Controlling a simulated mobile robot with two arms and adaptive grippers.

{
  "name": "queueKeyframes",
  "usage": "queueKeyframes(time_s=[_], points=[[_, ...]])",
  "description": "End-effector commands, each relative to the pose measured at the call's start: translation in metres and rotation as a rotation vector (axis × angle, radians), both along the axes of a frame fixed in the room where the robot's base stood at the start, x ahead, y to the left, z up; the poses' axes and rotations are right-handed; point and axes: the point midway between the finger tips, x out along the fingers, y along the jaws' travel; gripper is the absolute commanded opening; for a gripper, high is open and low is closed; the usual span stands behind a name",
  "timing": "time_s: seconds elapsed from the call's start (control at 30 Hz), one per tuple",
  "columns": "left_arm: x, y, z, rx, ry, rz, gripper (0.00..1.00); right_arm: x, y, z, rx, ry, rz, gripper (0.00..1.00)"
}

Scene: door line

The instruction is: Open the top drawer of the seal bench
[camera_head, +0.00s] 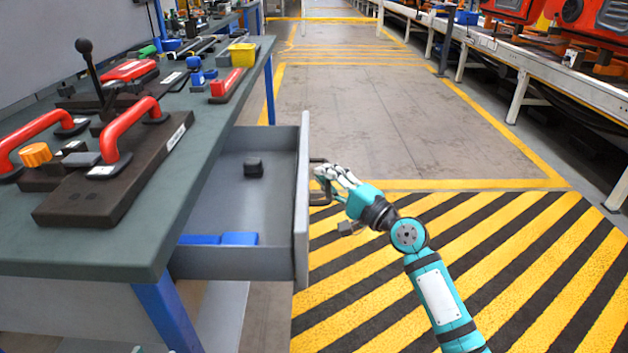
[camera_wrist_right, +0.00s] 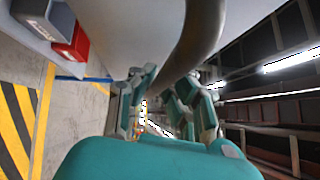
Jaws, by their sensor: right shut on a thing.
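The seal bench (camera_head: 215,130) stands at the left with a dark green top and blue legs. Its top drawer (camera_head: 230,193) is pulled out to the right, with its grey inside in view. A small black block (camera_head: 253,167) and a blue item (camera_head: 220,239) lie in it. The drawer front (camera_head: 302,205) carries a dark handle (camera_head: 318,182) on its outer face. My right gripper (camera_head: 325,182) is at this handle, with its fingers shut on it. In the right wrist view the curved handle (camera_wrist_right: 190,45) passes between the teal fingers.
Red-handled fixtures (camera_head: 115,140), a yellow bin (camera_head: 242,54) and tools sit on the bench top. Yellow and black striped floor (camera_head: 500,270) lies right of the drawer and looks clear. A conveyor line (camera_head: 540,65) runs along the far right.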

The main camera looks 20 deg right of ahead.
Motion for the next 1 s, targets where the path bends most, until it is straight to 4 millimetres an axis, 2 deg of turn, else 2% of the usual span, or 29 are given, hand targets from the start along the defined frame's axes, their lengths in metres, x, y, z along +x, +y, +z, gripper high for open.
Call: queueKeyframes(time_s=[0.03, 0.37, 0.4, 0.6, 0.87, 1.0], points=[[0.001, 0.000, 0.000, -0.002, -0.007, -0.001, 0.40, -0.001, 0.001, -0.008, -0.002, 0.017, 0.008, 0.00], [0.001, -0.001, 0.002, -0.003, -0.013, -0.001, 0.40, -0.001, 0.001, -0.008, -0.001, 0.018, 0.009, 0.00], [0.001, -0.001, 0.002, -0.003, -0.013, -0.001, 0.40, -0.001, 0.001, -0.008, -0.001, 0.018, 0.009, 0.13], [0.001, -0.001, 0.002, -0.003, -0.012, -0.001, 0.40, -0.001, 0.000, -0.006, -0.002, 0.013, 0.006, 0.36], [0.001, -0.001, 0.002, -0.003, -0.012, -0.001, 0.40, -0.002, -0.001, -0.003, -0.002, 0.007, 0.003, 0.36], [0.001, -0.001, 0.002, -0.003, -0.012, -0.001, 0.40, -0.012, -0.007, -0.005, -0.001, 0.007, 0.002, 0.36]])
